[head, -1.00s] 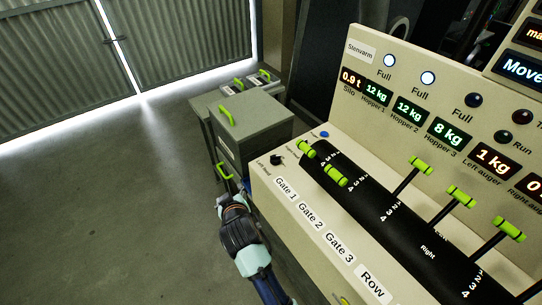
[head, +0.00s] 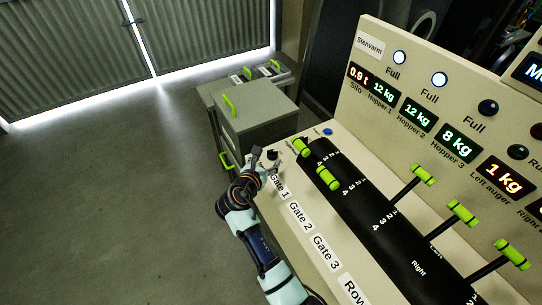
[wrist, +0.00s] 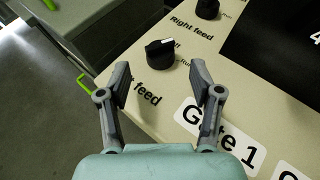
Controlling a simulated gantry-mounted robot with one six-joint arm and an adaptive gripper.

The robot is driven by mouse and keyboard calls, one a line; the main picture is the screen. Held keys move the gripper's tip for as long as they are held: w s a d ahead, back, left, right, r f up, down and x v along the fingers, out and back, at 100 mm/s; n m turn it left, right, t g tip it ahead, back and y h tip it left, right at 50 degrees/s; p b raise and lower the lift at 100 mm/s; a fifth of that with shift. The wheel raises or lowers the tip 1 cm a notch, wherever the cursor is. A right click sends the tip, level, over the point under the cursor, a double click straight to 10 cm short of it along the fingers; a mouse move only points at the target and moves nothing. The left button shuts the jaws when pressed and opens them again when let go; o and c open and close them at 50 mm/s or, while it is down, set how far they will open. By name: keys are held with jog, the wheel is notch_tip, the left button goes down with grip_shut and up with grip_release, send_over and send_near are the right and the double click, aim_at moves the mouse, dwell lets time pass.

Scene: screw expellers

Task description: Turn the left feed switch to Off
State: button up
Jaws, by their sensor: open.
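The left feed switch (wrist: 160,52) is a black round knob on the beige console top, with a small white mark on its right side near the partly hidden Off and Run lettering. I cannot tell its exact setting. Its label below is partly covered by my left finger. My gripper (wrist: 160,72) is open and empty, its two fingertips on either side, just short of the knob. In the head view my gripper (head: 265,160) is at the console's left corner by the knob (head: 272,155). Contact cannot be told.
The right feed knob (wrist: 207,9) sits just beyond. Green-handled levers (head: 301,147) rise from the black curved panel (head: 350,205). A grey cabinet (head: 258,120) stands left of the console; open floor lies further left.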

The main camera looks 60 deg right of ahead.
aim_at(272, 154)
jog(key=b+x, duration=0.1)
jog(key=x, duration=0.4)
jog(key=shift+d+f+b, duration=0.1)
jog(key=shift+d+b, duration=0.1)
jog(key=shift+b, duration=0.15)
